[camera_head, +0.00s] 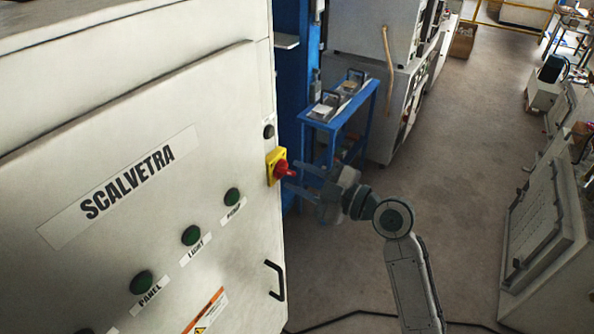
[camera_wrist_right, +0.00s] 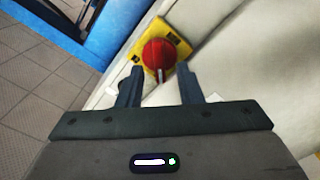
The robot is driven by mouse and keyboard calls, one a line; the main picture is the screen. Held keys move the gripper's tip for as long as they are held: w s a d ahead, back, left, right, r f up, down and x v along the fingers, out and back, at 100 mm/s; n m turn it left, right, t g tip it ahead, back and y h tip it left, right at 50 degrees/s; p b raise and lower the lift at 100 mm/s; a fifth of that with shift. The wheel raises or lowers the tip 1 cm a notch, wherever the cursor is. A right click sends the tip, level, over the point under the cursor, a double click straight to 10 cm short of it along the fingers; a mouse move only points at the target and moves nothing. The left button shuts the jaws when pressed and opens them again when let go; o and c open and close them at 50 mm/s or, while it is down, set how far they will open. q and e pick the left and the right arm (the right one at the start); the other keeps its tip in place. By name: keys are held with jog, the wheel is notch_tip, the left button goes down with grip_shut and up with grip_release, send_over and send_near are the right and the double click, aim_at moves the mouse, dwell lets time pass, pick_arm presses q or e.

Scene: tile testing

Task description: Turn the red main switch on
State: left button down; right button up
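The red main switch (camera_head: 281,169) is a red rotary knob on a yellow plate (camera_head: 271,160), on the right edge of the white cabinet front. In the right wrist view the red knob (camera_wrist_right: 158,58) sits on its yellow plate (camera_wrist_right: 180,44), just beyond the fingertips and between them. My right gripper (camera_head: 300,176) is open, with its fingers pointing at the knob. The right wrist view shows its two fingers (camera_wrist_right: 160,78) apart with nothing held. Whether a fingertip touches the knob is not clear. My left gripper is not in view.
The cabinet (camera_head: 120,130) carries green buttons (camera_head: 191,235) below the SCALVETRA label and a black handle (camera_head: 275,281) under the switch. A blue stand (camera_head: 340,115) is behind my gripper. Grey floor (camera_head: 450,170) to the right is open. A black cable (camera_head: 350,316) lies low in front.

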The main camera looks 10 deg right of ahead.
jog(key=shift+w+a, duration=0.4)
grip_shut()
